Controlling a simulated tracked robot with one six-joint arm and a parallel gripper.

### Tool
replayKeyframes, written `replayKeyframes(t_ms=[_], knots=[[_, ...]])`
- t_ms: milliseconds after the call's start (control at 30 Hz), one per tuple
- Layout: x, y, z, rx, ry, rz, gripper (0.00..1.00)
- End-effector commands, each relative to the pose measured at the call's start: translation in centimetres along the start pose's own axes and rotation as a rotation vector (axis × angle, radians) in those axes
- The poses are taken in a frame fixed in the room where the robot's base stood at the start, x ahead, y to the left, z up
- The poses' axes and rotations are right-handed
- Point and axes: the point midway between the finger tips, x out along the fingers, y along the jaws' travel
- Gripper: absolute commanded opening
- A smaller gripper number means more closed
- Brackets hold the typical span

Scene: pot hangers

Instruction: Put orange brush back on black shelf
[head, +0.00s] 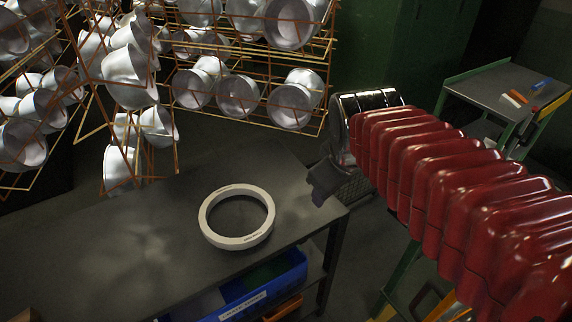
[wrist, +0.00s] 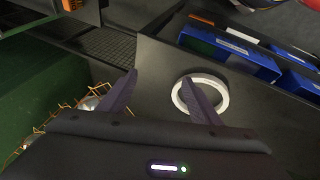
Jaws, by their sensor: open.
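My gripper (head: 322,182) is by the right end of the dark table in the head view. In the wrist view its two fingers (wrist: 159,78) are apart with nothing between them. An orange item (head: 283,308) lies low beside a blue bin, partly hidden by the table edge; I cannot tell whether it is the brush. Small orange and white items (head: 515,97) lie on a grey-topped green cart (head: 484,88) at the right, too small to identify. A dark lower shelf (head: 313,278) shows under the table.
A white ring (head: 237,241) lies on the dark table (head: 100,235), and also shows in the wrist view (wrist: 181,101). A labelled blue bin (head: 262,285) stands below the front edge. Wire racks (head: 180,150) with metal pots stand behind. A blue item (head: 542,84) is on the cart.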

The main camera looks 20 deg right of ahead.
Motion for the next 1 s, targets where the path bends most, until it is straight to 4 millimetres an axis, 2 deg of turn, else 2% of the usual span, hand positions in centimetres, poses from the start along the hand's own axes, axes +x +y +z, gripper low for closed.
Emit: replayKeyframes(t_ms=[33, 200, 400, 567, 1000], knots=[[-0.6, -1.4, 0.5, 0.05, 0.018, -0.009, 0.57], [-1.8, -5.3, 2.3, 0.245, 0.059, -0.051, 0.57], [-2.3, -8.5, 4.0, 0.413, 0.083, -0.096, 0.57], [-2.4, -9.1, 4.4, 0.453, 0.085, -0.107, 0.57], [-2.3, -9.0, 4.3, 0.451, 0.085, -0.106, 0.57]])
